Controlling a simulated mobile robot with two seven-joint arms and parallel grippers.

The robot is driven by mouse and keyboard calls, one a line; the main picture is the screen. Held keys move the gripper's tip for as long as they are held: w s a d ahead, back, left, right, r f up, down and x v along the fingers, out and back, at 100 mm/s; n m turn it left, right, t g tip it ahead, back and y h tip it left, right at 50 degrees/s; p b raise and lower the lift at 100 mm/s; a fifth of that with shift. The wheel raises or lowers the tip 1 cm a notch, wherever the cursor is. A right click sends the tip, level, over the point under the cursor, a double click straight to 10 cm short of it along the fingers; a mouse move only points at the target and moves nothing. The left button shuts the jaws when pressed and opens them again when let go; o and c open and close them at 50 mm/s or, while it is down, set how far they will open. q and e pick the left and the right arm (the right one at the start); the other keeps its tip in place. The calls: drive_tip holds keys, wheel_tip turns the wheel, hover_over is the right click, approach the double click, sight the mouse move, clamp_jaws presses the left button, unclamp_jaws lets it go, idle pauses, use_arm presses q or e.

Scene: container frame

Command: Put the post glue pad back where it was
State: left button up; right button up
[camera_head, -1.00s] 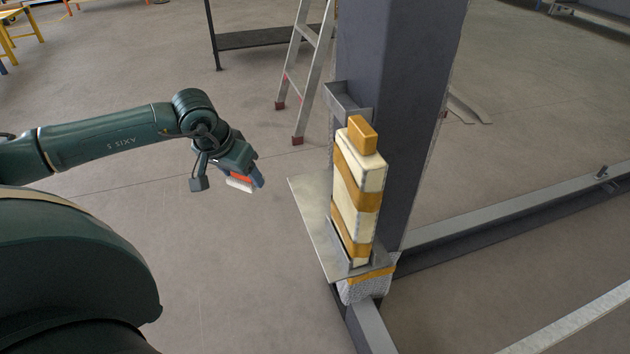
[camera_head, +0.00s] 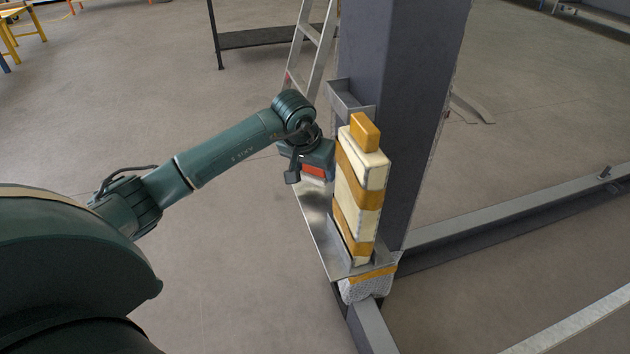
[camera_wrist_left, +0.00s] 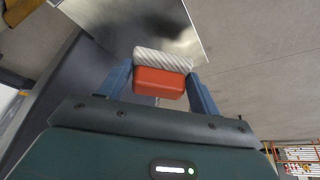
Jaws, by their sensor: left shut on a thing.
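The glue pad, an orange block with a white ribbed face, is held between the fingers of my left gripper (camera_wrist_left: 160,88). In the left wrist view the pad (camera_wrist_left: 160,80) spans the gap between the two blue fingers. In the head view the orange pad (camera_head: 315,171) shows just left of the post (camera_head: 400,110), above a metal plate (camera_head: 318,215). My left gripper (camera_head: 314,166) is partly hidden there. I cannot tell whether the pad touches anything beyond the fingers. My right gripper is not in view.
A tall cream and tan padded block (camera_head: 358,200) stands upright against the post, close right of my left gripper. A small metal bracket (camera_head: 350,98) juts from the post above. A ladder (camera_head: 310,55) stands behind. Floor left of the plate is clear.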

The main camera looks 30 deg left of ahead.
sight(313, 177)
use_arm(q)
wheel_tip(313, 177, down, 4)
drive_tip(key=shift+d+r+b, duration=0.15)
drive_tip(key=shift+b, duration=0.25)
drive_tip(key=shift+w, duration=0.15)
drive_tip(key=o, duration=0.9)
